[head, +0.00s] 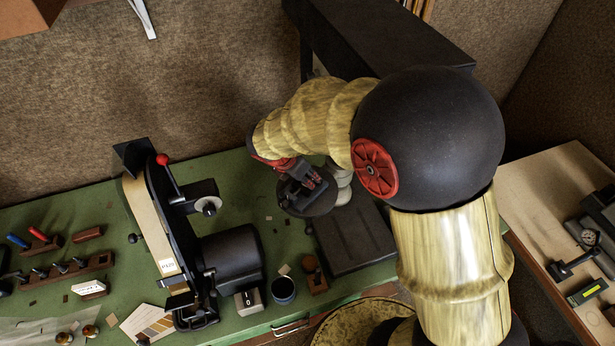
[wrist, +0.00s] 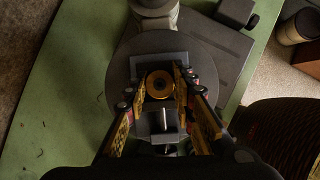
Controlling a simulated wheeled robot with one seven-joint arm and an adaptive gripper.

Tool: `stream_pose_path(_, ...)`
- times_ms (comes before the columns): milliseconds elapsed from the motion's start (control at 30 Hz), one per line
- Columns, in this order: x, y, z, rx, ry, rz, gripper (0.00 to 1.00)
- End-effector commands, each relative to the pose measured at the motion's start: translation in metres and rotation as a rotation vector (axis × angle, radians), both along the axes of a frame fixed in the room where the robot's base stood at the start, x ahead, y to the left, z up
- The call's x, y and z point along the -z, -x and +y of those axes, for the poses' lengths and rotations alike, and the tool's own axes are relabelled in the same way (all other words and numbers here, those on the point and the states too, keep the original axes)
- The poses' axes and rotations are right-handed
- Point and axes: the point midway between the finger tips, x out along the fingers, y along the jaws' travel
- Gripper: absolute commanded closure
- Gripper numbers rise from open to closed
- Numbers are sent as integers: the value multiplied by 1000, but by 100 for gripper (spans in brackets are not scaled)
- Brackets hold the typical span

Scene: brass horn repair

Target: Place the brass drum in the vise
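The brass drum (wrist: 159,84) shows end-on in the wrist view, as a round brass face with a dark centre. My gripper (wrist: 160,86) has one finger on each side of it, with no clear gap, so the fingers appear closed on it. The grey vise (wrist: 158,62) lies directly below, on a round dark plate. Its jaw blocks show above and below the drum in the picture, and its screw toward the bottom. I cannot tell whether the drum is between the jaws or just above them. In the head view the vise (head: 312,190) is partly covered by my gripper (head: 290,172).
A belt sander (head: 228,258) stands left of the vise on the green bench (head: 105,215). A dark cup (head: 283,290) is near the bench's front edge. A dark slab (head: 352,238) lies beside the vise. Tool racks (head: 65,270) are at far left.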

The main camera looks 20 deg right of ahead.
Motion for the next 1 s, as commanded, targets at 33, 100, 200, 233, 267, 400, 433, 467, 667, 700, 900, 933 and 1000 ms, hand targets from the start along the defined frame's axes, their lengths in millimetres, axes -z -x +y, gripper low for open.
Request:
stream_pose_path(33, 21, 13, -1, 5, 1, 35, 72)
stream_pose_path(100, 21, 13, -1, 5, 1, 35, 68)
stream_pose_path(200, 21, 13, -1, 4, 1, 36, 62)
stream_pose_path(233, 21, 12, -1, 4, 1, 36, 61)
stream_pose_path(267, 20, 12, -1, 4, 1, 36, 59)
stream_pose_path(400, 20, 12, -1, 3, 2, 35, 54)
stream_pose_path(433, 19, 12, -1, 3, 2, 35, 54)
stream_pose_path(467, 19, 12, -1, 3, 2, 35, 54)
stream_pose_path(667, 17, 12, -1, 3, 3, 34, 54)
stream_pose_path(700, 17, 11, -1, 2, 3, 33, 54)
stream_pose_path(900, 16, 11, -1, 2, 3, 32, 54)
stream_pose_path(933, 16, 11, -1, 2, 3, 30, 54)
stream_pose_path(1000, 16, 11, -1, 1, 4, 30, 54)
